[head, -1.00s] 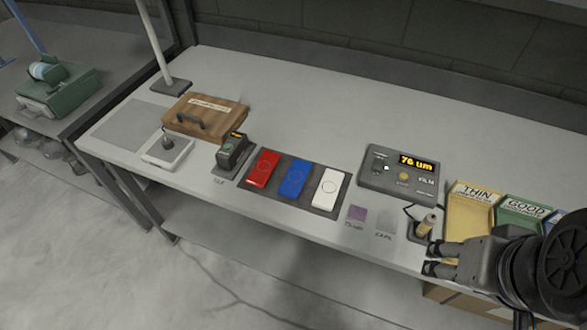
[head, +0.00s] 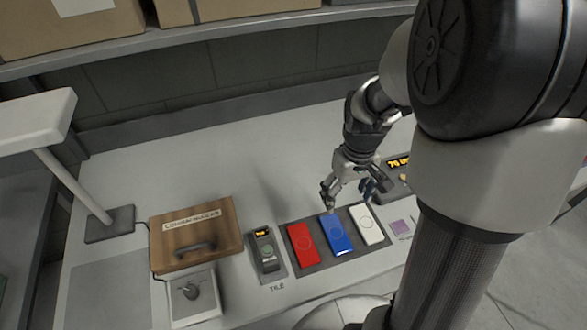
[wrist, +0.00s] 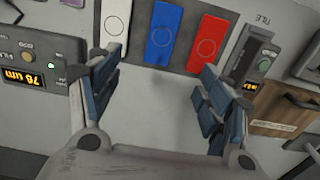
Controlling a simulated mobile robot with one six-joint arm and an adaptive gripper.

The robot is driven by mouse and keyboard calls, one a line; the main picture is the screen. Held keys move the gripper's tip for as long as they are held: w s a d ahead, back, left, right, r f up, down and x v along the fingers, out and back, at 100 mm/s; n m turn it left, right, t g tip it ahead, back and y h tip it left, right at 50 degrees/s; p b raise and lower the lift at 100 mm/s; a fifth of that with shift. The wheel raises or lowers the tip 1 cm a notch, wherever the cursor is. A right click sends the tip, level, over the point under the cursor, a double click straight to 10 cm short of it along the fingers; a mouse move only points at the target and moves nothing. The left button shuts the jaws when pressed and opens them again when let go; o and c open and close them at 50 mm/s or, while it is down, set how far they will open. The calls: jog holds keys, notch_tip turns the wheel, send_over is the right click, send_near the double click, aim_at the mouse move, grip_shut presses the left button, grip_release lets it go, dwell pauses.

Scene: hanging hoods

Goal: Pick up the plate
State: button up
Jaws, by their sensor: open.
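Three flat plates lie side by side on a dark mat (head: 310,269): a red plate (head: 303,243), a blue plate (head: 336,234) and a white plate (head: 367,225). In the wrist view they show upside down at the top: white (wrist: 115,20), blue (wrist: 163,35) and red (wrist: 207,42). My gripper (head: 350,194) is open and empty. In the head view it hangs above and behind the blue and white plates. In the wrist view its fingers (wrist: 163,65) are spread around bare bench, with the blue plate between and beyond the tips.
A black tester (head: 265,250) stands left of the mat, near a wooden case (head: 195,236) and a white pad with a knob (head: 193,297). A film gauge (wrist: 38,65) reading 76 um sits on the other side, partly behind my arm.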

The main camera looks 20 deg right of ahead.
jog(key=b, duration=0.4)
send_over(336, 232)
jog(key=f, duration=1.2)
jog(key=shift+s+d, duration=0.2)
jog(key=shift+d, duration=0.05)
jog(key=shift+w+a+f+b, duration=0.15)
jog(key=shift+f+b, duration=0.6)
jog(key=shift+f, duration=0.7)
jog(key=shift+a+f+b, duration=0.15)
jog(key=shift+f+b, duration=0.55)
jog(key=shift+f, duration=0.75)
jog(key=shift+r, duration=0.1)
jog(key=c, duration=1.2)
